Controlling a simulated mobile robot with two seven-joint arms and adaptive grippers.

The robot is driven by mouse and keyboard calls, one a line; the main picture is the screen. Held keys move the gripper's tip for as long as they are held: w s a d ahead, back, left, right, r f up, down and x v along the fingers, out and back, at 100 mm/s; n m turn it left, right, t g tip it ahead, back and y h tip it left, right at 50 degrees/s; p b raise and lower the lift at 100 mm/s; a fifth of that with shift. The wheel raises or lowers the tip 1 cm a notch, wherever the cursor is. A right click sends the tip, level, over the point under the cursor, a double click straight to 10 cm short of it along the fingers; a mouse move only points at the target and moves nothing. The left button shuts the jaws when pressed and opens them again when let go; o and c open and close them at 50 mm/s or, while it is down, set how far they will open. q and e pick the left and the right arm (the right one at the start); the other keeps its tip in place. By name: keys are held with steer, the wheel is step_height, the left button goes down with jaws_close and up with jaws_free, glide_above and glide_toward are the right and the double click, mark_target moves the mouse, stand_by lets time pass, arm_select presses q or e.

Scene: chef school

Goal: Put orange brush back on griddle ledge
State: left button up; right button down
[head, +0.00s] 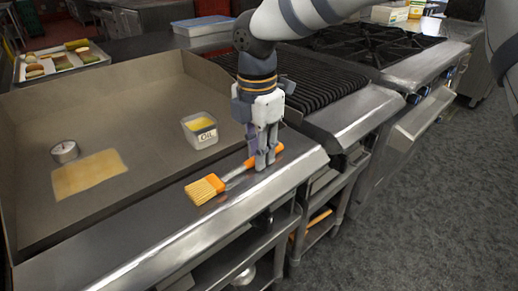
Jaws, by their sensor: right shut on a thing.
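The griddle (120,115) lies behind the ledge. My left gripper is not in view.
An oil container (200,131) stands on the griddle near the brush. A round gauge (65,151) and a tan sheet (88,173) are at the griddle's left. A grill (310,85) adjoins on the right. The ledge's left part is clear.

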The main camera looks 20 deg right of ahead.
steer(key=c, duration=1.5)
jaws_free()
steer(key=shift+f, duration=0.1)
steer(key=shift+o, duration=0.2)
step_height(320, 180, up, 12)
steer(key=shift+s+a, duration=0.15)
steer(key=shift+a, duration=0.05)
